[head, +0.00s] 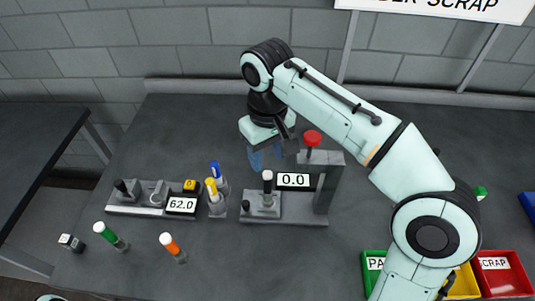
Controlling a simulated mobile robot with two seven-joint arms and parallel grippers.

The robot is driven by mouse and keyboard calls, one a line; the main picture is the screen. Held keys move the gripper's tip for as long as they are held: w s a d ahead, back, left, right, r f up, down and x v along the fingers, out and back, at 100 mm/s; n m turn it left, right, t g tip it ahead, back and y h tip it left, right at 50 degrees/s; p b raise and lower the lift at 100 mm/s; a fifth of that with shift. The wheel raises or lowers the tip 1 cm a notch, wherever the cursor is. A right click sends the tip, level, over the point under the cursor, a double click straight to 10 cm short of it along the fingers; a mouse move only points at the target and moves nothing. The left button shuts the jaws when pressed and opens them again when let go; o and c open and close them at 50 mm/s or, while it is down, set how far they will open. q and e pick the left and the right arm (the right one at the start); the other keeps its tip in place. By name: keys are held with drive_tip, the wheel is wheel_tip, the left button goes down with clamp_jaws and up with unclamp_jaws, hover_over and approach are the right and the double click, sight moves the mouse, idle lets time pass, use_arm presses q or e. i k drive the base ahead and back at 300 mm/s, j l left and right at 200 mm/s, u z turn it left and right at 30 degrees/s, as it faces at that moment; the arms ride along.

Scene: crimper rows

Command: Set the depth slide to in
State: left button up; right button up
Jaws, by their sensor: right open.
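A grey bench device (285,222) with a 0.0 display (293,180) stands mid-table. It has a red knob (312,138) on its upright and a white-topped black post (267,182) on its base, with a small black knob (246,205) at the base's left end. A second, lower device (125,211) shows 62.0 and has a black knob (121,185) at its left. I cannot tell which part is the depth slide. My right gripper (266,157) is open and empty, pointing down behind the 0.0 device, left of the red knob. My left gripper is out of view.
Blue-capped (216,170) and yellow-capped (211,187) items stand between the devices. Green (112,236) and orange (171,245) white-ended pieces lie in front. A green bin (372,284) and a red scrap bin (507,284) sit at front right. The front middle is mostly clear.

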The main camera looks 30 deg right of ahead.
sight(252, 206)
drive_tip(key=k+j, duration=1.15)
drive_tip(key=k, duration=0.15)
